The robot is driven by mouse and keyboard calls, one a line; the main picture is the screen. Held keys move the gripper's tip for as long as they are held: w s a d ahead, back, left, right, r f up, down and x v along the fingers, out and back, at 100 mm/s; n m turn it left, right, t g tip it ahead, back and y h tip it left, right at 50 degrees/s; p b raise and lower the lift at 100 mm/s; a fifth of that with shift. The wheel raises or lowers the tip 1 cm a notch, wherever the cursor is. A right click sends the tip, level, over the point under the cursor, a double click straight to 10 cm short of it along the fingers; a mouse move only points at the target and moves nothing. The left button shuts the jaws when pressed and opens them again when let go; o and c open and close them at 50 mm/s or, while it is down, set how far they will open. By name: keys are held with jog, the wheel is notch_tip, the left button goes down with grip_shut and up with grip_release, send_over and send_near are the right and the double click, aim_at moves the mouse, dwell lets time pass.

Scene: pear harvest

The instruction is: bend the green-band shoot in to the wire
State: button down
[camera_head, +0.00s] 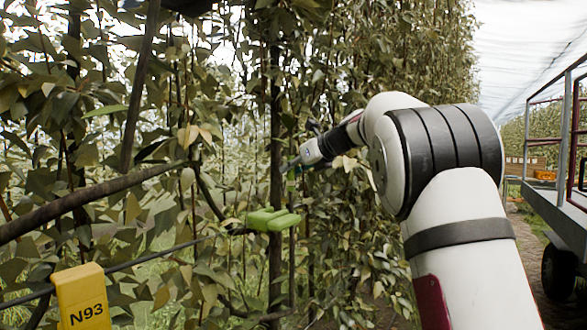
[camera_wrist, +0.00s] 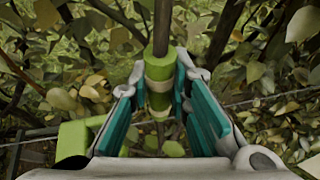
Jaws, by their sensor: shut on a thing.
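The green-band shoot shows in the wrist view as a brown upright stem with a bright green band (camera_wrist: 159,72). The band sits between the teal pads of my gripper (camera_wrist: 158,92), which is shut on the shoot at or just by the band. A thin wire (camera_wrist: 272,98) crosses behind the gripper in the wrist view. A dark line, perhaps the wire (camera_head: 150,257), runs at lower left in the head view.
A light green clip-like block (camera_head: 270,220) sits below my gripper, and a green part (camera_wrist: 78,142) shows at lower left in the wrist view. A yellow N93 tag (camera_head: 82,297) hangs at lower left. Thick branches and leaves crowd the left. A railed cart (camera_head: 560,205) stands right.

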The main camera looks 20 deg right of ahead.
jog(key=c, duration=1.5)
grip_release()
jog(key=shift+w+a, duration=0.25)
jog(key=shift+w, duration=0.05)
jog(key=shift+o, duration=0.2)
jog(key=shift+s, duration=0.1)
jog(key=v, duration=1.2)
jog(key=shift+d+f, duration=0.1)
